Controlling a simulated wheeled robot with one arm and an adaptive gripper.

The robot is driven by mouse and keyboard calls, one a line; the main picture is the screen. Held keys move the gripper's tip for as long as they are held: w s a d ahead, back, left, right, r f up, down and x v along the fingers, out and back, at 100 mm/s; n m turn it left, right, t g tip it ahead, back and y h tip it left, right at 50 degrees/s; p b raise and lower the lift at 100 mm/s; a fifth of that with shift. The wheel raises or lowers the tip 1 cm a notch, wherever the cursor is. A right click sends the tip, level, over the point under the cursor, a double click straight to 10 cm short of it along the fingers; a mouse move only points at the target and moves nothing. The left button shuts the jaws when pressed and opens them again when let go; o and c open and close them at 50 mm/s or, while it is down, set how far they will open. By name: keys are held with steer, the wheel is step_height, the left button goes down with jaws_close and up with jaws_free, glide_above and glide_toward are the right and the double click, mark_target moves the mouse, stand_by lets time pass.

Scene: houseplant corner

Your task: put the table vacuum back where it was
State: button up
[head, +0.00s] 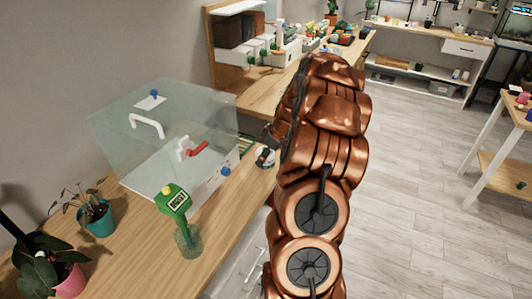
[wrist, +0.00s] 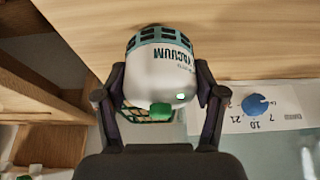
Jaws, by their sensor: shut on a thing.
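The table vacuum (wrist: 160,62) is a small rounded white body with a teal, dark-slotted band and the word VACUUM on it. In the wrist view it sits between the two dark fingers of my gripper (wrist: 160,88), which are shut on its sides. In the head view a small white part of the vacuum (head: 265,158) shows at the left edge of my copper arm, over the wooden bench (head: 225,210). The arm hides much of the gripper there. I cannot tell whether the vacuum touches the bench.
A clear-lidded box (head: 165,120) with a blue dial (wrist: 255,106) stands close beside the gripper. Potted plants (head: 97,218) are at the left. A wooden shelf unit (head: 228,55) stands behind. Bench near the box front is bare.

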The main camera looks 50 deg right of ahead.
steer(key=shift+f, duration=0.15)
steer(key=o, duration=1.4)
steer(key=shift+o, duration=0.2)
steer(key=shift+r, duration=0.3)
steer(key=shift+s+d+r, duration=0.1)
steer(key=shift+d+r, duration=0.05)
steer(key=shift+r, duration=0.1)
steer(key=b+v, duration=0.3)
steer(key=v, duration=0.8)
steer(key=shift+s+r, duration=0.1)
